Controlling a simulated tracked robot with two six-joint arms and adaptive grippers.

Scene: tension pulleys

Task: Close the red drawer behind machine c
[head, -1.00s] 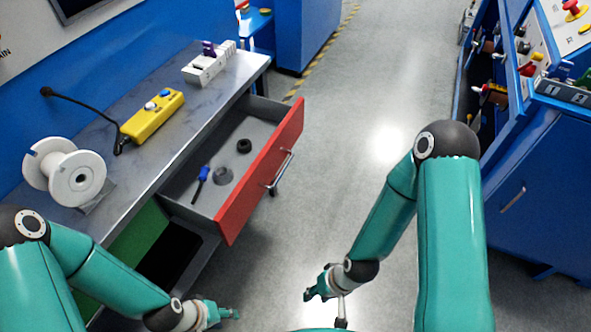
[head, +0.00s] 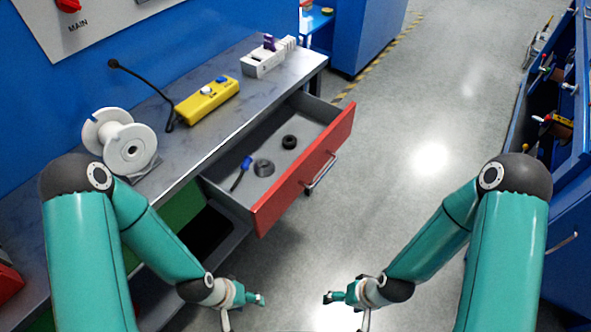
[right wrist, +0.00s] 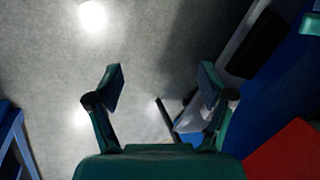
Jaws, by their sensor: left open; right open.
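The red drawer (head: 306,172) stands pulled out from under the grey workbench top, with a silver handle (head: 321,172) on its red front. My right gripper (head: 332,298) is open and empty to the right of the left one, also apart from the drawer.
On the workbench (head: 205,140) stand a white spool (head: 128,148), a yellow control box (head: 207,100) and a white device (head: 262,62). A blue cabinet (head: 570,220) stands at the right. The grey floor (head: 410,170) between is clear.

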